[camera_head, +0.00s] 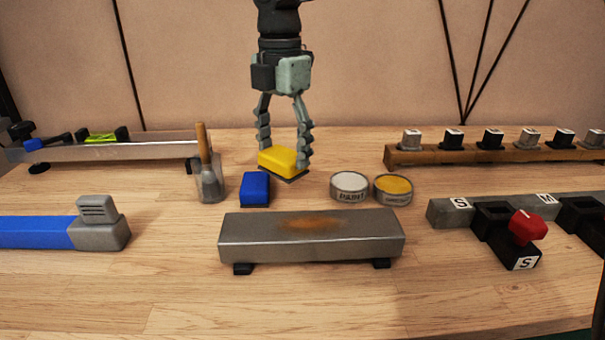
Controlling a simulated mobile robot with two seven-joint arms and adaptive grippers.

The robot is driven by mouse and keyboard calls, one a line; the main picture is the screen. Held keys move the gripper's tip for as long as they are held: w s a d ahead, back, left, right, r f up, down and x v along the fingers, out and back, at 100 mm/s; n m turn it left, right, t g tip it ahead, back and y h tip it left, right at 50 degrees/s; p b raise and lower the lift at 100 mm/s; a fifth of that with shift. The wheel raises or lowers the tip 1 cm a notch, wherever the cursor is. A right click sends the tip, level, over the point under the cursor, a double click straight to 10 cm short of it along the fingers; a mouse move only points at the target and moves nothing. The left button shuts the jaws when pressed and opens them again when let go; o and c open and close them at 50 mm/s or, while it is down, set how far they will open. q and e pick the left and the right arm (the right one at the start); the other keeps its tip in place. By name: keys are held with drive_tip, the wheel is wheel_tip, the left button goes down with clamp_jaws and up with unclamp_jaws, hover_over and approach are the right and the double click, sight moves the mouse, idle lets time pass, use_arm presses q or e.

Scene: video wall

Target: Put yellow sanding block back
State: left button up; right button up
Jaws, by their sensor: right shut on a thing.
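The yellow sanding block (278,160) is at the middle of the table, behind the metal bar. My right gripper (283,152) comes down from above, its fingers shut on the yellow block from either side. A thin dark pad (294,179) shows just under the block's right front edge. I cannot tell whether the block rests on it or is slightly above it. My left gripper is not in view.
A blue block (256,189) stands just in front, left of the yellow one. A brush cup (210,182) is to the left. Two paint tins (349,186) (393,188) are to the right. A rusty metal bar (311,235) lies in front.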

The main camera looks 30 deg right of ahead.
drive_tip(key=d, duration=0.1)
drive_tip(key=d+f, duration=0.2)
drive_tip(key=d, duration=0.1)
drive_tip(key=shift+f, duration=0.25)
wheel_tip(320, 180, down, 3)
drive_tip(key=shift+a+f+p, duration=0.1)
drive_tip(key=shift+p, duration=0.35)
drive_tip(key=shift+f, duration=0.35)
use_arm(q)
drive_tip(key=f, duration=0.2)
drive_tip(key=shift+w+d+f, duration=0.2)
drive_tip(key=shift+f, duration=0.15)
use_arm(e)
drive_tip(key=o, duration=1.1)
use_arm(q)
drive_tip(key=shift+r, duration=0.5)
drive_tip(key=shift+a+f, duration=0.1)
